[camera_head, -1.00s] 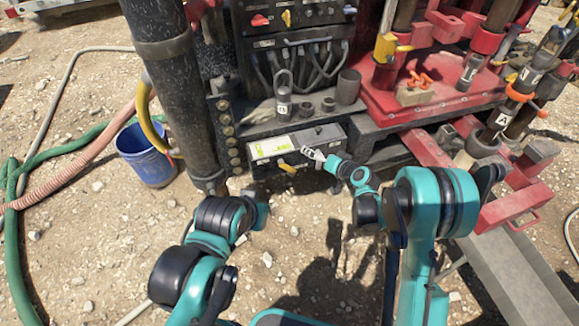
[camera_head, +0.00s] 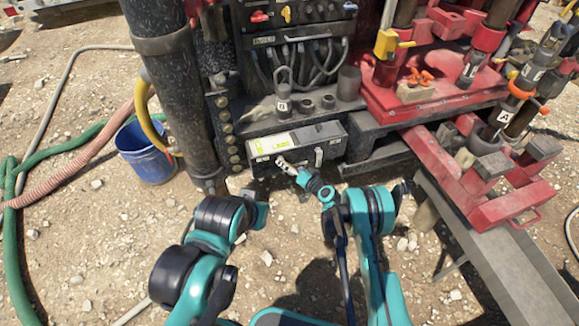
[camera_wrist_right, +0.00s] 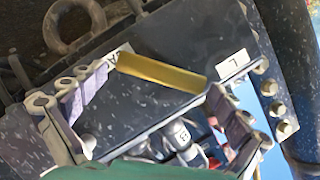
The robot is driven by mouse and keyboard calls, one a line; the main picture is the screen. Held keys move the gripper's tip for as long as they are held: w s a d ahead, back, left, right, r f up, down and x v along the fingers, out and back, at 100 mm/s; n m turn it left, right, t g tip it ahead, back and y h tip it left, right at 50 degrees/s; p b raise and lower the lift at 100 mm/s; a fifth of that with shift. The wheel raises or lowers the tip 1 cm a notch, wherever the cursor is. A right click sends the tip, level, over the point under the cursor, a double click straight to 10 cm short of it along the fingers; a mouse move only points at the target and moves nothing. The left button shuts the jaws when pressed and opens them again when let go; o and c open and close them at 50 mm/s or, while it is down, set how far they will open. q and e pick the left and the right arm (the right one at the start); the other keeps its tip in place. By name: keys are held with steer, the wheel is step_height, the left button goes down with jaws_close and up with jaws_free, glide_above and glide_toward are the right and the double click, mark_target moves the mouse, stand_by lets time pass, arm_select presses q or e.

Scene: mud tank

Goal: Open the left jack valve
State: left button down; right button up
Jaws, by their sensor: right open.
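A yellow valve lever (camera_wrist_right: 160,72) crosses the dark face of a box in the right wrist view, next to a white label "L" (camera_wrist_right: 233,65). My right gripper (camera_wrist_right: 163,82) is open, with one finger on each side of the lever. I cannot tell whether they touch it. In the head view, my right gripper (camera_head: 286,165) is at the front of the grey valve box (camera_head: 325,133) and hides the yellow lever. A grey lever (camera_head: 318,157) hangs on the box's front to the right.
A thick black column (camera_head: 172,90) stands left of the box, with a blue bucket (camera_head: 145,155) and hoses (camera_head: 75,170) beyond. A red frame (camera_head: 450,170) and a grey beam (camera_head: 490,240) lie to the right. Gravelly ground is open in front of the box.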

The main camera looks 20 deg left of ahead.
steer(key=shift+w+a, duration=0.3)
steer(key=c, duration=1.5)
steer(key=shift+c, duration=0.2)
stand_by(0.8)
steer(key=o, duration=1.5)
steer(key=shift+o, duration=0.2)
steer(key=v, duration=0.7)
steer(key=shift+s+d+r, duration=0.15)
steer(key=shift+s+d, duration=0.05)
